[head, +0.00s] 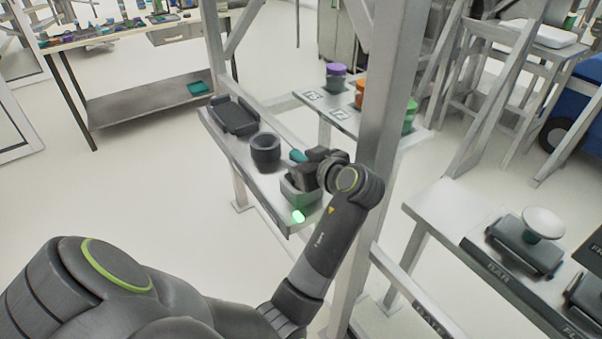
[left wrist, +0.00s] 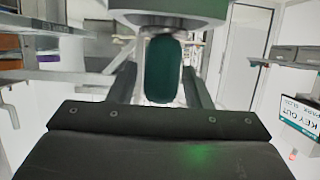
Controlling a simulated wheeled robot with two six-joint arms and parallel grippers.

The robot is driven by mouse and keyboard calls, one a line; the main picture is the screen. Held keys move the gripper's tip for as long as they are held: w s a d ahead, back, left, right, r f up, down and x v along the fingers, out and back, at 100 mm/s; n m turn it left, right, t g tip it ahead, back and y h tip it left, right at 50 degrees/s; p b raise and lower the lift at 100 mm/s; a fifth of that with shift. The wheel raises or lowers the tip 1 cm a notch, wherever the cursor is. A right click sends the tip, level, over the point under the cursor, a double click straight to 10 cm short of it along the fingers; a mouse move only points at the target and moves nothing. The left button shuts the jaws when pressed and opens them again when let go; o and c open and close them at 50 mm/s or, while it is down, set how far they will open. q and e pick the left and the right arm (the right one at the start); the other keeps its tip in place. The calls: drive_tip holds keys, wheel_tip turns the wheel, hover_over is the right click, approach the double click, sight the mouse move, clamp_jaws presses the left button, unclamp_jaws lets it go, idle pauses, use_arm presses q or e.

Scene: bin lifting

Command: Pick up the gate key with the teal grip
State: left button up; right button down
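The gate key's teal grip (head: 298,156) shows just beyond my left gripper (head: 308,170) in the head view, partly hidden by it. In the left wrist view the dark teal grip (left wrist: 163,70) stands between the two fingers of my left gripper (left wrist: 160,78). A narrow gap seems to show on each side, so the fingers look open around it. A silvery collar and a grey-green body (left wrist: 170,14) lie at the grip's upper end in that view. The rest of the key is hidden. My right gripper is out of view.
A narrow grey shelf (head: 222,137) carries a black tray (head: 235,115), a dark round cup (head: 265,153) and a box with a lit green lamp (head: 298,216). A steel post (head: 382,120) rises close right of my left arm. A bench with scales (head: 525,255) stands at right.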

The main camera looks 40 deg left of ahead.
use_arm(q)
drive_tip(key=shift+c, duration=1.2)
drive_tip(key=shift+f, duration=0.1)
drive_tip(key=shift+c, duration=1.1)
drive_tip(key=shift+a, duration=0.15)
clamp_jaws()
drive_tip(key=shift+r, duration=0.4)
wheel_tip(320, 180, up, 9)
drive_tip(key=shift+r, duration=0.15)
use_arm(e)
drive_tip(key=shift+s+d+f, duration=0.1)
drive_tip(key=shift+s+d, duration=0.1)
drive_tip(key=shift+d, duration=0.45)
